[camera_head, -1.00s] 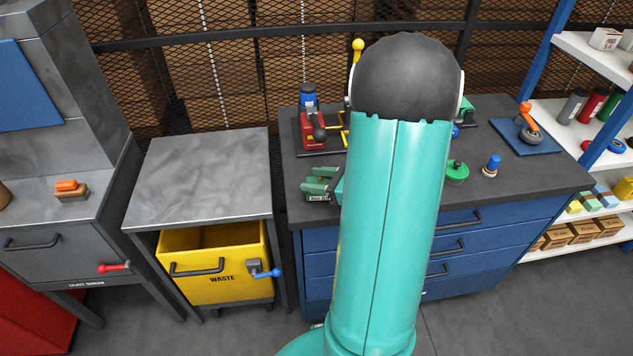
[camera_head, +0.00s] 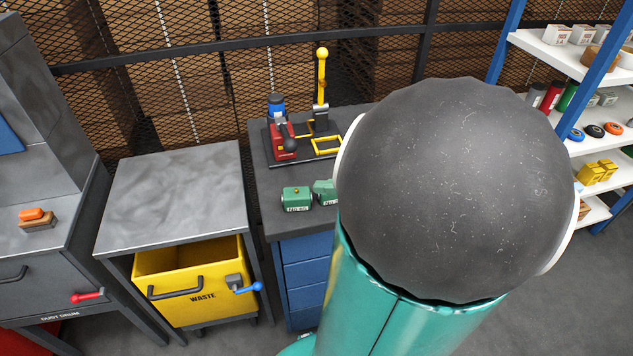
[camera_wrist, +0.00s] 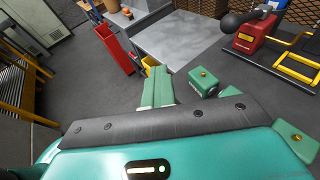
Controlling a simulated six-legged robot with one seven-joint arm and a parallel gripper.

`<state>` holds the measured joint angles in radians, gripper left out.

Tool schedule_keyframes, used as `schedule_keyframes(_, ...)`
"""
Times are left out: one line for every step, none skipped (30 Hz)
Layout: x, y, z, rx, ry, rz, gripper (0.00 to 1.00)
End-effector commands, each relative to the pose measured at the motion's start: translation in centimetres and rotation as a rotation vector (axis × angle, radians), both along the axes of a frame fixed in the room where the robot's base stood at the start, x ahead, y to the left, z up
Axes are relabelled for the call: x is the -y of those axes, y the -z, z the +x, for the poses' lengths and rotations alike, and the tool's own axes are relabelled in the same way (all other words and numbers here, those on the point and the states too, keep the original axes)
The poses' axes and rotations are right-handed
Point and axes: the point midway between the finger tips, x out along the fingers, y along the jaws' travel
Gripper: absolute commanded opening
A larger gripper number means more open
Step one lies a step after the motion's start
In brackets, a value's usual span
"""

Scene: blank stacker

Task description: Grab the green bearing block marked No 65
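A green bearing block (camera_head: 296,198) with a small knob on top and a pale number plate stands at the front left of the blue cabinet's dark top. Its plate seems to read No 65, but the print is small. A second green block (camera_head: 324,192) stands just right of it, partly hidden by my arm. The wrist view shows a green block (camera_wrist: 203,82) with an orange knob to the right of my fingers, and another (camera_wrist: 297,139) at the right edge. My gripper (camera_wrist: 158,70) shows two pale green fingers close together, with nothing visible between them.
A red device (camera_head: 284,141) and a yellow-handled clamp (camera_head: 321,90) stand behind the blocks. A grey table (camera_head: 170,190) with a yellow waste bin (camera_head: 195,290) beneath is left of the cabinet. My arm hides most of the cabinet top's right side.

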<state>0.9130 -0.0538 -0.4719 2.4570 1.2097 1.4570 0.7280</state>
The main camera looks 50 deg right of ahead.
Motion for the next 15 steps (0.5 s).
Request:
schedule_keyframes(-0.04, -0.08, -0.18, 0.0, 0.0, 0.0, 0.0)
schedule_keyframes(-0.06, -0.1, -0.24, 0.0, 0.0, 0.0, 0.0)
schedule_keyframes(-0.07, -0.12, -0.29, 0.0, 0.0, 0.0, 0.0)
schedule_keyframes(-0.07, -0.12, -0.3, 0.0, -0.001, 0.0, 0.0)
schedule_keyframes(-0.07, -0.13, -0.31, 0.0, -0.001, 0.0, 0.0)
schedule_keyframes(-0.06, -0.13, -0.3, 0.0, -0.001, 0.0, 0.0)
schedule_keyframes(-0.06, -0.13, -0.3, 0.0, -0.001, -0.001, 0.0)
schedule_keyframes(-0.06, -0.14, -0.28, 0.0, -0.001, -0.001, 0.0)
schedule_keyframes(-0.06, -0.14, -0.28, 0.0, -0.001, -0.001, 0.0)
schedule_keyframes(-0.05, -0.15, -0.28, 0.0, -0.001, -0.001, 0.02)
schedule_keyframes(-0.05, -0.15, -0.28, 0.0, -0.001, -0.001, 0.08)
schedule_keyframes(-0.05, -0.14, -0.27, 0.001, 0.0, -0.001, 0.16)
schedule_keyframes(-0.05, -0.14, -0.26, 0.001, 0.0, -0.001, 0.21)
schedule_keyframes(-0.05, -0.15, -0.26, 0.002, -0.001, -0.001, 0.27)
schedule_keyframes(-0.05, -0.15, -0.26, 0.002, -0.001, -0.001, 0.35)
